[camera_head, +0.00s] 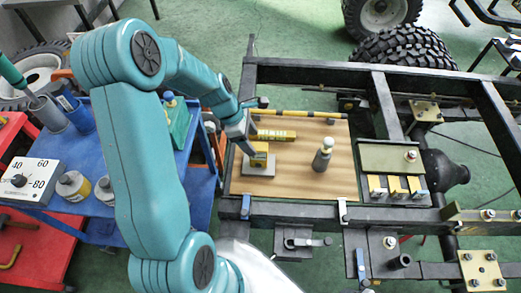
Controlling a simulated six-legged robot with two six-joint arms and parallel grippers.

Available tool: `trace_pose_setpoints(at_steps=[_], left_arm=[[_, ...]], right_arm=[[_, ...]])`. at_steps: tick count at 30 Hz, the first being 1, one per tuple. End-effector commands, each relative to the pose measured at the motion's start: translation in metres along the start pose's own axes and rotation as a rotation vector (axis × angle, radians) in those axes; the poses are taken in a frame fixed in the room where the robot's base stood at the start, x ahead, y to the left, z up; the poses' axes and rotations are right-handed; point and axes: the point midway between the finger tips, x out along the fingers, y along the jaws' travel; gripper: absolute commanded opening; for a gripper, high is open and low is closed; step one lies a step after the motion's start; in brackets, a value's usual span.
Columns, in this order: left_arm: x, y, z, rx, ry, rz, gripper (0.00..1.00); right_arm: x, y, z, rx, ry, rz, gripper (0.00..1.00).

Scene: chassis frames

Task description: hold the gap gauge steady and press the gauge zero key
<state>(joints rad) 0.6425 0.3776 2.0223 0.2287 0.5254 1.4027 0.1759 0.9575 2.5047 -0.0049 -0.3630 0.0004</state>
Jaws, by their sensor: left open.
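A small yellow device on a grey base plate (259,168), which looks like the gap gauge (260,158), stands on the wooden board (300,185) inside the chassis frame. My left gripper (248,146) is open at its upper left side, close above it. I cannot tell whether the fingers touch it. The zero key is too small or hidden to make out. My right gripper is out of the picture.
A yellow bar (275,135) lies just behind the gauge, and a grey bottle-shaped item (322,155) stands to its right. The dark chassis rails (290,212) border the board. A blue cart (203,170) stands at left. The board's front right is clear.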

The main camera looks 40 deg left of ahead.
Motion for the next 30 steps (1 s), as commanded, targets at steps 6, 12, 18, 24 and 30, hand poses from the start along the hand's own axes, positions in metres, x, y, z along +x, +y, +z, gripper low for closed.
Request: trace_pose_setpoints(at_steps=[6,12,18,24,30], left_arm=[[0.047,-0.001,0.001,0.001,-0.001,-0.006,0.68],[0.074,-0.001,0.002,0.004,-0.001,-0.005,0.68],[0.082,0.0,0.002,0.004,-0.001,-0.002,0.68],[0.082,0.0,0.002,0.004,-0.001,-0.002,0.68],[0.082,0.0,0.002,0.004,0.0,-0.002,0.07]], right_arm=[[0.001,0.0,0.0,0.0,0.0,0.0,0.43],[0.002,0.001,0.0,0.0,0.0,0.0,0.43],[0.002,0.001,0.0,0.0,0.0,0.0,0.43],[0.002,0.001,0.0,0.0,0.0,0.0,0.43],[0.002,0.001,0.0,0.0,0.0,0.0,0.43]])
